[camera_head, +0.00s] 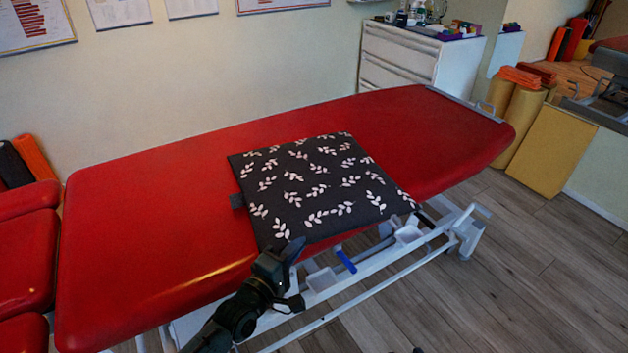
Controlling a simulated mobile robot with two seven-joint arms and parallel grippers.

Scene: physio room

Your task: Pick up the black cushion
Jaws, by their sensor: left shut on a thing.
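The black cushion (318,190) is flat and square, with a pattern of white leafy sprigs. It lies on the red treatment table (150,220), and its front edge reaches the table's near side. My left gripper (288,254) comes in from the bottom and is shut on the cushion's near left corner. The fingertips partly hide that corner. My right gripper is not in the view.
A white drawer cabinet (400,58) with bottles on top stands behind the table. Yellow rolls (518,125) and a yellow block (552,150) stand at the right. The wooden floor (500,270) at the front right is clear.

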